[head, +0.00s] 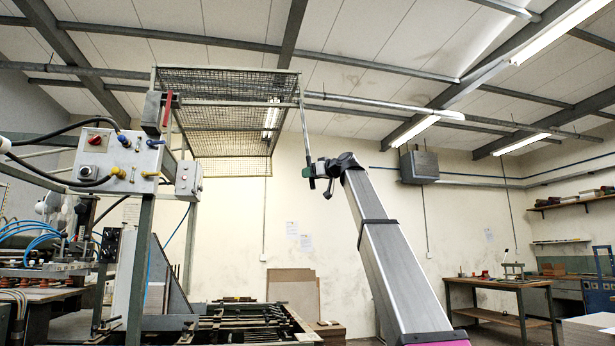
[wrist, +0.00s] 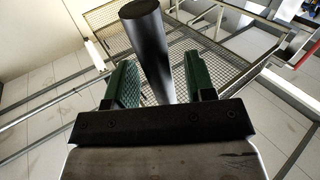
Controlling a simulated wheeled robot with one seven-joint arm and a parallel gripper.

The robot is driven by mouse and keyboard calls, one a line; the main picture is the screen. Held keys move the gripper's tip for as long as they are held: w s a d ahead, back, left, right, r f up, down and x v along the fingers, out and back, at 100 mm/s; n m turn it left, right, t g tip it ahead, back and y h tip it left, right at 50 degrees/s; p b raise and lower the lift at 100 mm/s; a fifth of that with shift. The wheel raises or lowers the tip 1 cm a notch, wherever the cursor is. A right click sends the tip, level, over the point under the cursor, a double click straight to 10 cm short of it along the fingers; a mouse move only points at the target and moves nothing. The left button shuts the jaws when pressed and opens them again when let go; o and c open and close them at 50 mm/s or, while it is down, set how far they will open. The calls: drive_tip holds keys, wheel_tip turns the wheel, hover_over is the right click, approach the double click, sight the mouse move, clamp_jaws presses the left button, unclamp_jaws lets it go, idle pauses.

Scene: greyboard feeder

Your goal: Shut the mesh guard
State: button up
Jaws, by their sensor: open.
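The mesh guard (head: 225,112) is a wire-mesh panel in a pale metal frame, raised high over the machine at upper left in the head view. Its mesh also shows behind the fingers in the wrist view (wrist: 225,62). A bar (head: 304,125) runs down from the guard's right corner to my gripper (head: 318,184). In the wrist view, a dark round bar (wrist: 150,50) stands between my two green fingers (wrist: 163,78). The fingers are apart, with a gap showing on the right side of the bar. Whether the left finger touches the bar is unclear.
A control box (head: 118,160) with buttons and cables stands left of the guard, with a red handle (head: 167,108) above it. The machine bed (head: 240,322) lies below the guard. A workbench (head: 505,285) stands at right. The air between guard and bed looks mostly clear.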

drive_tip(key=shift+x, duration=1.1)
